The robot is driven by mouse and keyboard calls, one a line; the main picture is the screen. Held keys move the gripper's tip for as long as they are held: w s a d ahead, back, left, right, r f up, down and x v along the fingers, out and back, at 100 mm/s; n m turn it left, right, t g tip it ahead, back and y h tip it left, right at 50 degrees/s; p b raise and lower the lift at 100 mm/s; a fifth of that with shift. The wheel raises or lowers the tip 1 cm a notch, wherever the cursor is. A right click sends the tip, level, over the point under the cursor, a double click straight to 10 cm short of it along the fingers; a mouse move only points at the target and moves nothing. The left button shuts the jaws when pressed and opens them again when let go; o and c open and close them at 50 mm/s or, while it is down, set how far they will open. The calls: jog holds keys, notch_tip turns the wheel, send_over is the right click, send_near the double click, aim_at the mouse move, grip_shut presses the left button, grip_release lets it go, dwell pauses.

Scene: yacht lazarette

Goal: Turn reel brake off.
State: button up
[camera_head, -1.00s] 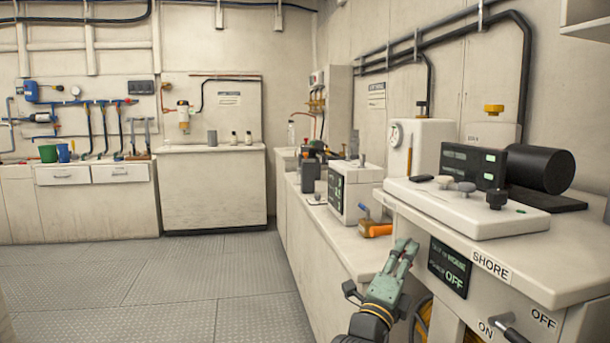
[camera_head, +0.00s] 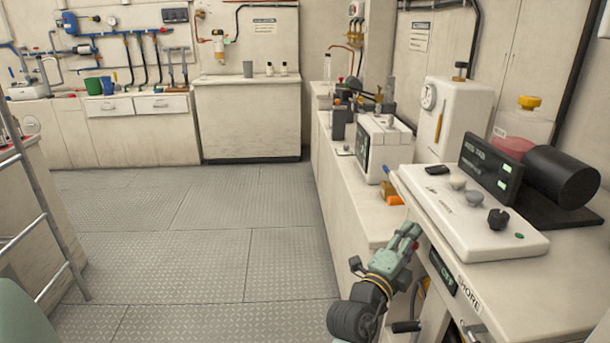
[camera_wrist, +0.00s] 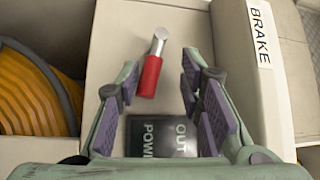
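In the wrist view, a lever with a red grip (camera_wrist: 149,76) and a silver end stands out from a pale panel. A white label reading BRAKE (camera_wrist: 261,35) is to its right. My gripper (camera_wrist: 159,67) is open, with one purple-padded finger on each side of the lever; I cannot tell whether either touches it. A dark display (camera_wrist: 161,136) with partly hidden text lies below the lever. In the head view, my gripper (camera_head: 409,234) is beside the cabinet's front left corner, with a little red at its fingers.
An orange ribbed reel (camera_wrist: 35,85) sits in an opening left of the lever. The cabinet also bears a SHORE label (camera_head: 468,293) and a black handle (camera_head: 406,326). A ladder (camera_head: 42,210) stands at the left. The floor (camera_head: 190,260) between is clear.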

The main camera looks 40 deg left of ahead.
jog(key=s+f+b, duration=0.2)
jog(key=s+b, duration=0.4)
jog(key=s, duration=0.4)
jog(key=s+a+r+n+y+b, duration=0.1)
jog(key=s+a+r+n+y, duration=0.5)
jog(key=a+r+n+y, duration=0.1)
jog(key=s+a+r+n+y+b, duration=0.2)
jog(key=s+a+r+n+y, duration=0.4)
jog(key=r+n+y, duration=0.2)
jog(key=shift+s+a+r+t+y, duration=0.3)
jog(key=shift+s+a+r+y, duration=0.1)
jog(key=shift+r, duration=0.7)
jog(key=shift+w, duration=0.1)
jog(key=shift+c, duration=0.5)
